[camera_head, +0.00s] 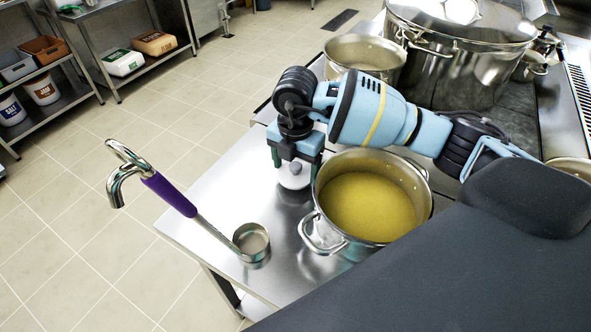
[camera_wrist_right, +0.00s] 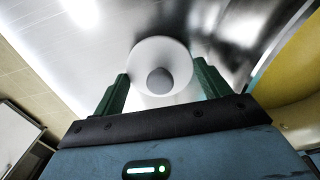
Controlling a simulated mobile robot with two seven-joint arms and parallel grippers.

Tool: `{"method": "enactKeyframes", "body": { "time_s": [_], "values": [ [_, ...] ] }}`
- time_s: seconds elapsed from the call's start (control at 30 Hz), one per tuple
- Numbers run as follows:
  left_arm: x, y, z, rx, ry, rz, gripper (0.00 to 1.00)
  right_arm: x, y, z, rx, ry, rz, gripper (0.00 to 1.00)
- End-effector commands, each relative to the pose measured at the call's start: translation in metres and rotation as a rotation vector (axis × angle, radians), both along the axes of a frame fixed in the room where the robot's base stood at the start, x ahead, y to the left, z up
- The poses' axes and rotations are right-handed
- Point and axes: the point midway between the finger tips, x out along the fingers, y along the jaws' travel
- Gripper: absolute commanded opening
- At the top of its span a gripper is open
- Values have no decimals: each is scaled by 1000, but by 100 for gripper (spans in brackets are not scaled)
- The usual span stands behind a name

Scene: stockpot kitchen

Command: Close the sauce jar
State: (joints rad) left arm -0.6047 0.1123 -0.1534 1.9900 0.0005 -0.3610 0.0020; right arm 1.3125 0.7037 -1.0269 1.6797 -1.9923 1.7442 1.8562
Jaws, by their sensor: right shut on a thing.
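My right gripper (camera_head: 294,166) reaches down from the blue arm, just left of the pot of yellow soup. Its green fingers are shut on a white round lid-like piece (camera_head: 293,181) with a grey knob. The right wrist view shows this white disc (camera_wrist_right: 160,51) between the fingers (camera_wrist_right: 162,82), its knob facing the camera. I cannot tell whether a jar body is beneath it or whether it touches the steel table. No separate sauce jar can be made out. My left gripper is not in view.
The open pot of yellow soup (camera_head: 368,205) stands close to the right gripper. A ladle (camera_head: 252,240) with a purple handle is at the table's front left. A smaller pot (camera_head: 365,55) and a large lidded stockpot (camera_head: 457,65) stand behind. The steel table (camera_head: 215,207) is bare on its left.

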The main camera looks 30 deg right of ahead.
Motion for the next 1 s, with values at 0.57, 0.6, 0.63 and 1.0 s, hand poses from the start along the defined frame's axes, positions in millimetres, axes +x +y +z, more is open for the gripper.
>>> {"method": "enactKeyframes", "body": {
  "time_s": [0.57,0.6,0.63,1.0],
  "values": [
    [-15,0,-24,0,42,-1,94,44,105,23,2,1,3,50],
    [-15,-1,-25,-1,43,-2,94,48,112,24,2,0,2,50],
    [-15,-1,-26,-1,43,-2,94,50,117,25,2,1,2,50],
    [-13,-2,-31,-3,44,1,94,63,146,30,1,-1,-1,50]
  ]
}}
